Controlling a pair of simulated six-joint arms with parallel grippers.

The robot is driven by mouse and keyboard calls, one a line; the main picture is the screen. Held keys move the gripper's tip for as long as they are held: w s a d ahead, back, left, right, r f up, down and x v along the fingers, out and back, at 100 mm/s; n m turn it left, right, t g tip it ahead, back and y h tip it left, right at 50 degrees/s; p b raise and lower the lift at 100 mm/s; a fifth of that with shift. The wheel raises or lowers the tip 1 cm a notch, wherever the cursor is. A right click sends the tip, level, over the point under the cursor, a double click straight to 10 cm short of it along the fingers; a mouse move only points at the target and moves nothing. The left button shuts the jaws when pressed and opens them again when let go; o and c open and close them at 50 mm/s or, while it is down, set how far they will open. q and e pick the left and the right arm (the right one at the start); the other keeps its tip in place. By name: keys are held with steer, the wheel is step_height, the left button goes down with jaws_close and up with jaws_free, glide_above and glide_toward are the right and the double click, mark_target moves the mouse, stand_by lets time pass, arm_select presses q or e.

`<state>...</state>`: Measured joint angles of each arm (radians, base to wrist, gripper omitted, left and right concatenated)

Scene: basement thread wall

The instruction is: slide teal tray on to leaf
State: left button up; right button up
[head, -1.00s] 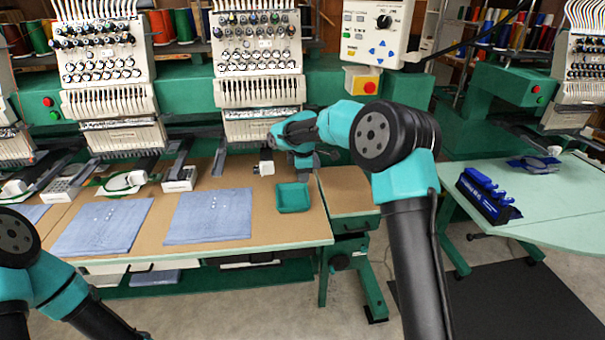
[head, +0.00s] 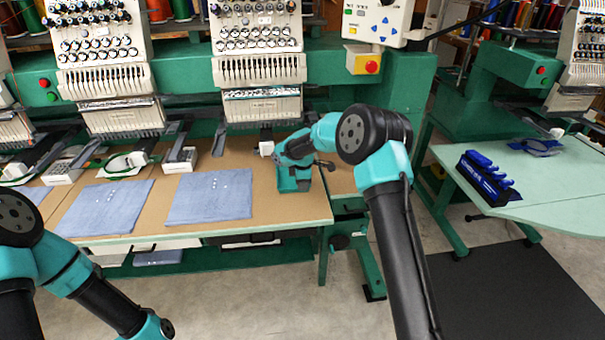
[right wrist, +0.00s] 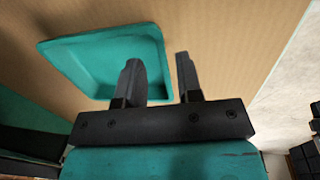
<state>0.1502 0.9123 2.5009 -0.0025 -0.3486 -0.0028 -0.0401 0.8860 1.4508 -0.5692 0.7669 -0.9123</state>
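The teal tray (head: 291,184) sits on the brown table near its right end, partly hidden by my right arm. It also shows in the right wrist view (right wrist: 98,58), a shallow square tray with a raised rim. My right gripper (right wrist: 160,65) is open, its fingers apart on either side of the tray's right rim in that view. I cannot tell whether they touch it. In the head view the right gripper (head: 305,168) is over the tray. The brown leaf (head: 342,180) adjoins the table's right end, partly behind my arm. My left gripper is out of frame.
Folded blue cloths (head: 208,196) lie left of the tray. Embroidery machine heads (head: 258,60) stand behind the table. A pale green table (head: 545,185) at the right holds a dark blue rack (head: 486,178). The leaf's visible surface is clear.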

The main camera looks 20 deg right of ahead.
steer(key=shift+w+d+f, duration=0.1)
steer(key=shift+w+f, duration=0.05)
steer(key=shift+f, duration=0.75)
steer(key=shift+w+f, duration=0.1)
steer(key=shift+f, duration=0.8)
steer(key=shift+c, duration=0.3)
jaws_close()
